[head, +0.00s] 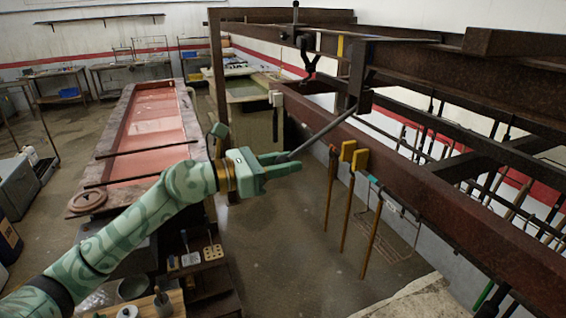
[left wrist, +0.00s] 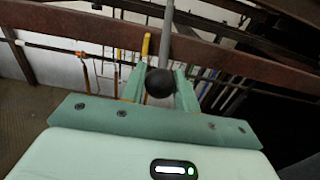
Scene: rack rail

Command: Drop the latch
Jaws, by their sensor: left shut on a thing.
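My left gripper (head: 287,163) is shut on a grey lever (head: 325,130) beside the rusty rack rail (head: 440,185). The lever slopes up and right from my fingers to a dark bracket (head: 361,100) on the rack. In the left wrist view, the lever's black ball knob (left wrist: 160,83) sits between the two green fingers, and its grey shaft (left wrist: 167,35) runs away toward the rail. A dark forked part (head: 309,62) stands on the upper frame; I cannot tell which part is the latch. My right gripper is out of view.
Yellow-topped hangers (head: 353,158) and a wire rack (head: 385,235) hang along the rail, right of my gripper. A long tank of pink liquid (head: 155,125) lies at left. A rusty post (head: 217,70) stands behind my gripper. The floor below is mostly open.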

